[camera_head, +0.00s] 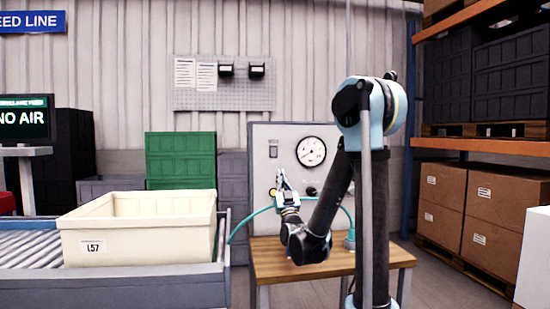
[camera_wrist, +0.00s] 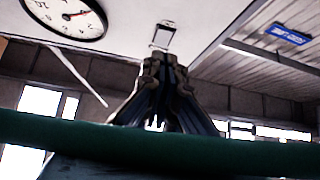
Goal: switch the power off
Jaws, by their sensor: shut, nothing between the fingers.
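A pale upright panel (camera_head: 262,133) stands at the back of a wooden table and carries a round gauge (camera_head: 311,151). A small dark rectangular fitting (camera_head: 273,152), possibly the power switch, is at the panel's upper left; its on or off state is too small to tell. My gripper (camera_head: 281,172) is shut and empty in front of the panel, below this fitting in the head view. In the wrist view, the fingertips (camera_wrist: 164,60) point toward a similar rectangle (camera_wrist: 163,37), with the gauge (camera_wrist: 65,14) at upper left. Contact cannot be told.
A yellow-orange part (camera_head: 272,192) and a dark knob (camera_head: 311,190) sit low on the panel. A teal hose (camera_head: 240,227) loops by my gripper over the wooden table (camera_head: 390,258). A cream bin (camera_head: 140,225) stands left on a conveyor; boxes (camera_head: 495,215) are right. A screen (camera_head: 24,118) reads "NO AIR".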

